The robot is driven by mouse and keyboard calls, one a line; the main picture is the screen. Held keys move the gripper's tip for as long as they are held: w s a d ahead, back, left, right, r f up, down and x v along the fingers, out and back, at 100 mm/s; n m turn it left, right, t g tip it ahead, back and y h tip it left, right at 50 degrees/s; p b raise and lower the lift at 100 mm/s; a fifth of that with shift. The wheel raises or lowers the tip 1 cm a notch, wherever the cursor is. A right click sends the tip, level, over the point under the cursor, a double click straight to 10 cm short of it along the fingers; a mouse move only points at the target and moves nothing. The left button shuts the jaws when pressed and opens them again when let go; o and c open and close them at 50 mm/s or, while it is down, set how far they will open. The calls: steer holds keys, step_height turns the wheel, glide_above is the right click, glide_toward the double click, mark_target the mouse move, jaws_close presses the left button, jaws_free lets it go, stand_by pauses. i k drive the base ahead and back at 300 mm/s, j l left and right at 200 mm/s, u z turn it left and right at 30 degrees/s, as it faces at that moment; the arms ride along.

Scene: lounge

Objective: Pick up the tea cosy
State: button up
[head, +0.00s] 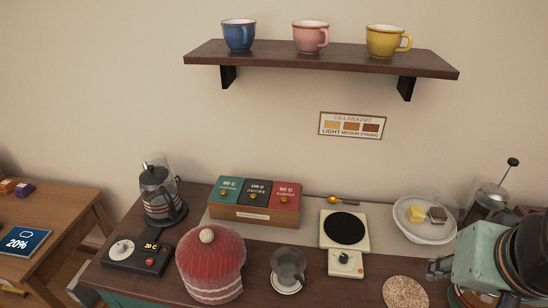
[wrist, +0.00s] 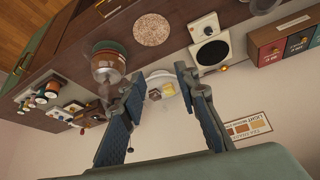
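The tea cosy (head: 210,262) is a red knitted dome with pale bands near its base and a cream pompom on top. It stands upright on the dark counter in the lower left of the head view. What is under it is hidden. It does not show in the wrist view. My gripper (head: 440,268) is at the lower right of the head view, well to the right of the cosy. In the wrist view my gripper (wrist: 161,78) has its two fingers spread, with nothing held between them.
Near the cosy are a kettle base (head: 130,258) with a kettle (head: 158,195), a tea box (head: 240,212) and a grey cup (head: 288,266). Rightward are a hot plate (head: 344,217), a cork mat (head: 404,293) and a domed cake plate (head: 425,230). A mug shelf (head: 320,59) hangs above.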

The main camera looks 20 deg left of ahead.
mark_target(210, 259)
steer(key=u, duration=1.9)
steer(key=z, duration=2.15)
steer(key=i+l+z, duration=0.1)
steer(key=l+z, duration=0.2)
steer(key=k+u, duration=0.1)
steer(key=u, duration=2.25)
